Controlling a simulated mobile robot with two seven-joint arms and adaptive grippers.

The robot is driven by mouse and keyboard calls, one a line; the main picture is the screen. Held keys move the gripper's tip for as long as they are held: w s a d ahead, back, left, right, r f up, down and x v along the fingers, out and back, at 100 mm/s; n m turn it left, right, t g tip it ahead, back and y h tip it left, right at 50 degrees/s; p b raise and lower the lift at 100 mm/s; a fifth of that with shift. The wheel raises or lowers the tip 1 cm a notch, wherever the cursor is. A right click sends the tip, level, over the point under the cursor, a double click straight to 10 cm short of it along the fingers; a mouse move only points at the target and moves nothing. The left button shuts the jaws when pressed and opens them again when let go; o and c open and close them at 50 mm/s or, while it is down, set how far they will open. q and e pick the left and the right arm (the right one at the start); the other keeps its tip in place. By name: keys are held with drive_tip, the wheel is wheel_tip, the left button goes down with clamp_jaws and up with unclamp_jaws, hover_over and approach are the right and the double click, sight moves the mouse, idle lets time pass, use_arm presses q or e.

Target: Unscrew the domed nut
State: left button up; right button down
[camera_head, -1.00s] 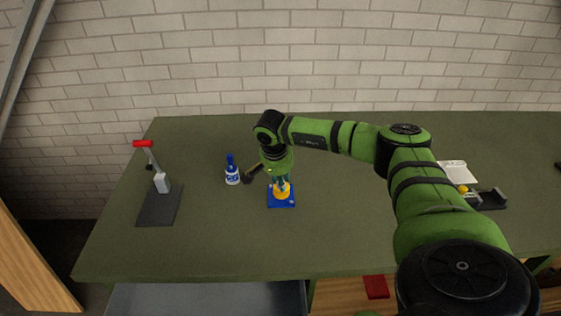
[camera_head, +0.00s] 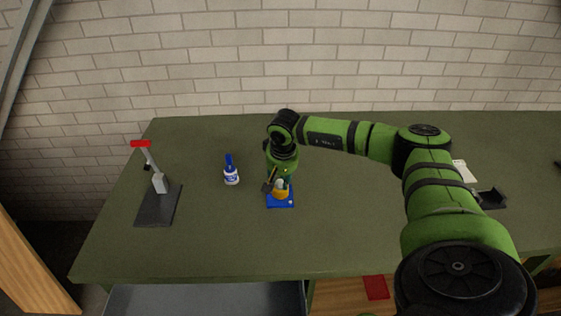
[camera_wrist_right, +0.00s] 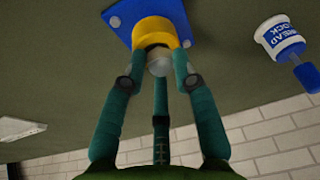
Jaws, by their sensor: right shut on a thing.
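The domed nut (camera_wrist_right: 158,64) is a small pale grey rounded piece in the right wrist view. It sits at a yellow round part (camera_wrist_right: 155,34), which stands on a blue plate (camera_wrist_right: 120,20) with pale bolt heads. In the head view the yellow part (camera_head: 281,194) and the blue plate (camera_head: 276,204) are on the bench. My right gripper (camera_head: 280,183) points down over them. In the wrist view its three teal fingers (camera_wrist_right: 158,70) are closed around the nut, and their tips reach the yellow part. My left gripper is not in view.
A white and blue bottle (camera_head: 231,174) stands left of the blue plate. A lever tool with a red handle (camera_head: 141,144) stands on a dark base (camera_head: 157,206) farther left. A black holder (camera_head: 493,199) and white sheet (camera_head: 464,170) lie at the right. The bench front is clear.

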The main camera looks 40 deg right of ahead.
drive_tip(key=n, duration=0.3)
drive_tip(key=shift+w+d+r+n+t+y, duration=0.2)
drive_tip(key=shift+w+r+n+t+y, duration=0.1)
drive_tip(key=shift+r+y, duration=0.1)
drive_tip(key=c, duration=1.2)
unclamp_jaws()
drive_tip(key=shift+o, duration=0.2)
drive_tip(key=shift+w+f, duration=0.1)
drive_tip(key=shift+f, duration=0.3)
drive_tip(key=shift+a+m+h, duration=0.2)
drive_tip(key=shift+m+h, duration=0.1)
drive_tip(key=shift+m, duration=0.9)
drive_tip(key=m, duration=0.2)
drive_tip(key=shift+m+g+h, duration=0.3)
drive_tip(key=shift+m+g, duration=0.1)
drive_tip(key=shift+s, duration=0.2)
